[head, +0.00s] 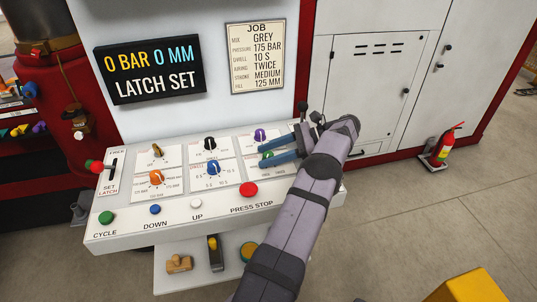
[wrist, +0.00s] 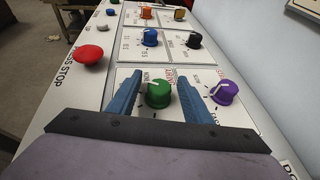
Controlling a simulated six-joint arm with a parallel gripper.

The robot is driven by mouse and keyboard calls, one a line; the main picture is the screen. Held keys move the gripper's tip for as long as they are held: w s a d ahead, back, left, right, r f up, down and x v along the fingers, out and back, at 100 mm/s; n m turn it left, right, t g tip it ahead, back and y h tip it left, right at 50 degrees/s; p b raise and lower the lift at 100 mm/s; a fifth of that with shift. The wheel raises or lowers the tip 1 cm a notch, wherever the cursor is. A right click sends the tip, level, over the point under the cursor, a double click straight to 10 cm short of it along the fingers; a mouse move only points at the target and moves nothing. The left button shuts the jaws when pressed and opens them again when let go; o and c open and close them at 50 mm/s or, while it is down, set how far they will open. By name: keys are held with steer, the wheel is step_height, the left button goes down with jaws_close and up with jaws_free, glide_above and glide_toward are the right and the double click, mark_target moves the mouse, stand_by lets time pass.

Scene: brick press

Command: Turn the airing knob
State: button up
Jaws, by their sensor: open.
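The green knob (wrist: 158,94) sits on the sloping panel in the wrist view, with printed labels around it. I take it for the airing knob, though its label is hard to read. My gripper (wrist: 158,80) is open, with one blue finger on each side of the green knob and small gaps showing. In the head view my gripper (head: 263,154) is over the right part of the panel, and its fingers mostly hide the green knob.
A purple knob (wrist: 224,92) stands close beside the right finger in the wrist view. Blue (head: 213,168), black (head: 210,144) and orange (head: 156,177) knobs are to the left. The red press stop button (head: 249,190) is near the front edge. The job card (head: 256,58) reads airing twice.

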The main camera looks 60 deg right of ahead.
mark_target(268, 154)
step_height(268, 154, up, 10)
steer(key=shift+b, duration=0.55)
